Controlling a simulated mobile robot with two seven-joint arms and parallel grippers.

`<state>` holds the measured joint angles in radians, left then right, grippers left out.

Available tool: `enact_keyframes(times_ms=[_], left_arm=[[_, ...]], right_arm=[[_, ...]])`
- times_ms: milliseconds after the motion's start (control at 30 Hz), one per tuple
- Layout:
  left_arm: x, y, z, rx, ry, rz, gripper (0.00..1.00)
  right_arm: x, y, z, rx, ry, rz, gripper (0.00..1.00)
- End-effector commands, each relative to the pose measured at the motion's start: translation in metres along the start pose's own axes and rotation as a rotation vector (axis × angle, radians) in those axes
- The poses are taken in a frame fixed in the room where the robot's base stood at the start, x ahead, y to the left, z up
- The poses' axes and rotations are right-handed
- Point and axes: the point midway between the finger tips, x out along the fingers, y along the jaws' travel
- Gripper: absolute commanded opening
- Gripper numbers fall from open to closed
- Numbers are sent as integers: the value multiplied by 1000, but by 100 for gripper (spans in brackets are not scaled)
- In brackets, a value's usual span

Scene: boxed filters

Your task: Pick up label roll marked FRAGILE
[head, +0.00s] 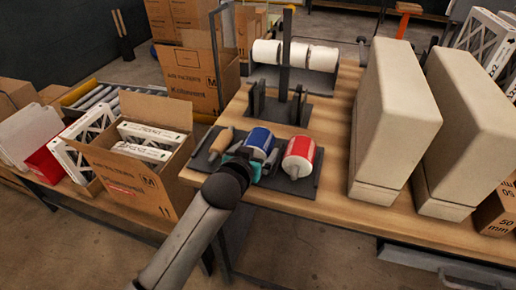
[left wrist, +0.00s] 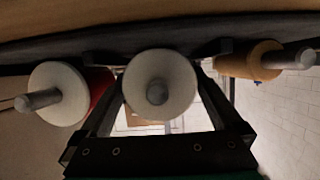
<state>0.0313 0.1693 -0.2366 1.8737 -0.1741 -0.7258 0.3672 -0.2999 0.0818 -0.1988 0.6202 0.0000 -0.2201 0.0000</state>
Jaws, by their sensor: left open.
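Three label rolls sit in a row on a dark holder (head: 216,168) near the table's front edge. They are a small tan roll (head: 222,141), a blue-and-white roll (head: 259,140) in the middle and a red-and-white roll (head: 299,153) at the right. I cannot read FRAGILE on any of them. My left gripper (head: 256,158) is open at the blue roll. In the left wrist view, the middle roll's white end (left wrist: 160,85) shows between the fingers; contact cannot be told. The red roll (left wrist: 58,95) and tan roll (left wrist: 250,61) flank it. My right gripper is not in view.
A dark stand with white rolls (head: 295,54) is behind the holder. Two tall beige blocks (head: 392,120) stand on the wooden table (head: 336,170) at the right. An open carton (head: 140,165) with boxed filters stands left. Bare tabletop lies between the red roll and the blocks.

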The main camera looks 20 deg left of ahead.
Motion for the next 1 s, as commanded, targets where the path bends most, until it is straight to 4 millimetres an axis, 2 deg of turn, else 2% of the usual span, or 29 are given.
enact_keyframes(times_ms=[267, 1000], left_arm=[[2, 0, 0, -1, 0, 0, 98], [1, 0, 0, 0, 0, 0, 14]], right_arm=[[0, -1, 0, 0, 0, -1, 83], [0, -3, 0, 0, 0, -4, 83]])
